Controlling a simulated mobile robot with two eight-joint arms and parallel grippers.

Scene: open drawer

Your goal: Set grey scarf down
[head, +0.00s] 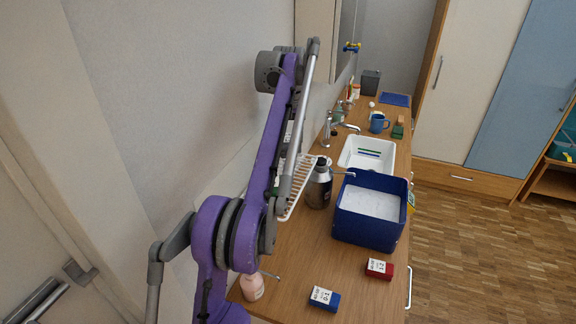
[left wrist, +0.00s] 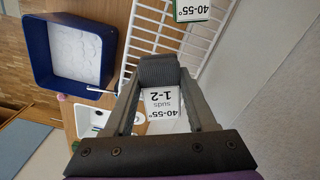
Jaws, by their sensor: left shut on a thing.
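In the left wrist view my left gripper (left wrist: 162,84) is shut on a dark grey ribbed bundle, which looks like the grey scarf (left wrist: 158,68). The scarf fills the gap between the fingertips. A white card reading "40-55° suds 1-2" (left wrist: 162,103) shows between the fingers beyond it. A white wire rack (left wrist: 145,25) lies behind the scarf; I cannot tell whether they touch. In the head view my arm hides the gripper and the scarf. My right gripper is in neither view.
Bare counter lies between the boxes and the jug.

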